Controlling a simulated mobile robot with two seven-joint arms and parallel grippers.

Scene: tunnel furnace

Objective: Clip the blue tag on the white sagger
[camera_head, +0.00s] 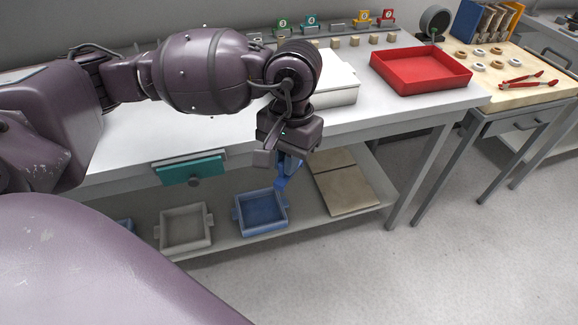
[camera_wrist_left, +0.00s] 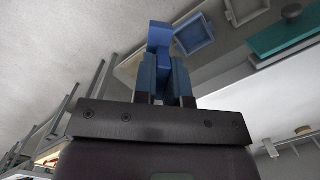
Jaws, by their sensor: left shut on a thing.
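My left gripper (camera_head: 282,163) points down in front of the table edge, shut on the blue tag (camera_head: 283,181). In the left wrist view the tag (camera_wrist_left: 159,38) sticks out beyond the closed fingers of the gripper (camera_wrist_left: 166,85). The white sagger (camera_head: 185,229), an off-white square tray with side lugs, sits on the lower shelf, left of the gripper and apart from it. It shows partly at the top of the left wrist view (camera_wrist_left: 246,11). My right gripper is not in view.
A blue sagger (camera_head: 262,212) stands on the shelf right of the white one, below the tag. Brown boards (camera_head: 342,182) lie farther right. A teal drawer front (camera_head: 190,171) hangs under the tabletop. A red tray (camera_head: 420,70) and a white box (camera_head: 336,88) stand on top.

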